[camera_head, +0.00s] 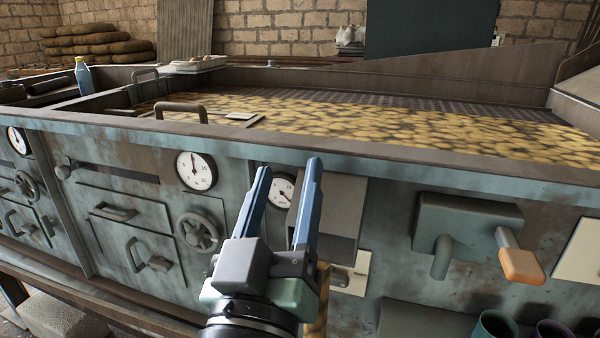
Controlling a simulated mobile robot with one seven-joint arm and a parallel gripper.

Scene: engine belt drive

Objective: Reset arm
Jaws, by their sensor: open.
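My gripper (288,172) is in the lower middle of the head view, pointing up and away. Its two blue fingers stand apart, and nothing is between them. It is in front of the machine's worn blue-green front panel (370,235). The fingers partly cover a small dial (283,190) and the left side of a grey box (338,207). I cannot tell how far the fingertips are from the panel.
The panel bears a round gauge (196,171), a handwheel (199,233) and an orange-tipped lever (522,264). Above it is a wide bed of yellowish round pieces (420,122). A blue bottle (83,76) stands at the upper left. Cups (496,326) are at the lower right.

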